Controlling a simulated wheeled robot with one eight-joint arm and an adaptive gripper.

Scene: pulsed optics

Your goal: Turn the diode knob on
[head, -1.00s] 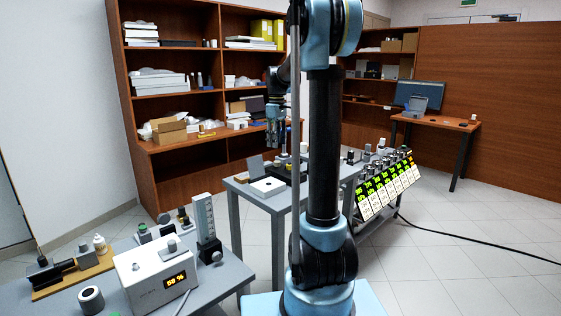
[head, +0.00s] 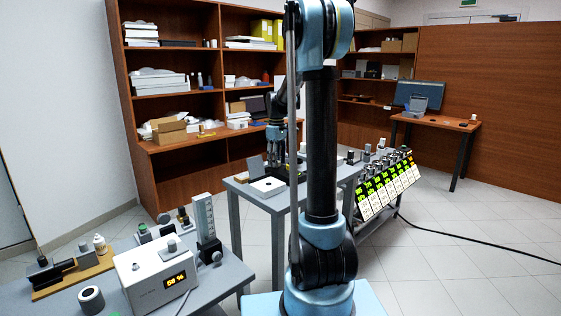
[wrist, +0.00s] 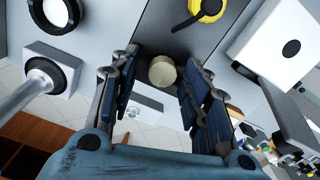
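A pale beige round knob (wrist: 162,72) shows end-on in the wrist view, on a dark grey surface. No label on it can be read, so I cannot confirm that it is the diode knob. My gripper (wrist: 158,88) is open, with one blue-padded finger on each side of the knob. Gaps show between the pads and the knob; I cannot tell how deep the fingers reach. In the head view my gripper (head: 278,150) points down over the dark equipment on the middle table, and the knob there is hidden or too small to make out.
Close by in the wrist view are a yellow-and-black round part (wrist: 207,9), a white box (wrist: 283,42) and a black ring mount (wrist: 54,14). A box with a "58 %" display (head: 175,280) stands on the front-left table. Lit panels (head: 386,185) stand at the right.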

